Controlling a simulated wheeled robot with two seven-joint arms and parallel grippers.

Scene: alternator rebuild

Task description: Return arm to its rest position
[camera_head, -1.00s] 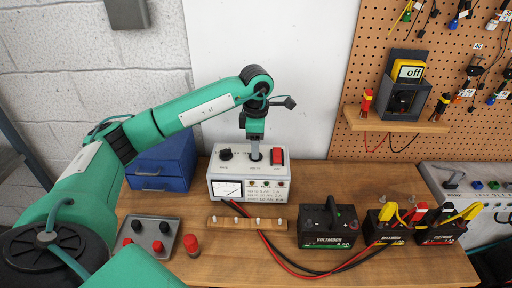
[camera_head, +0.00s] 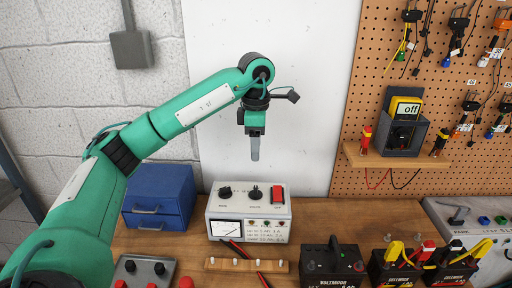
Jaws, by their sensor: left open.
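My left arm comes in from the left. Its gripper (camera_head: 254,150) points down above the white test box and is clear of it. The jaws are open, seen edge-on, with nothing visible between them. The white test box (camera_head: 223,211) stands on the bench with a dial meter, two black knobs (camera_head: 255,192) and a red switch (camera_head: 277,193). My right gripper is not in view.
A blue drawer cabinet (camera_head: 161,194) stands left of the box. A wooden strip with pegs (camera_head: 246,265) lies in front. Black batteries (camera_head: 333,262) are at the front right. A yellow meter reading "off" (camera_head: 405,107) sits on a shelf on the pegboard (camera_head: 365,95).

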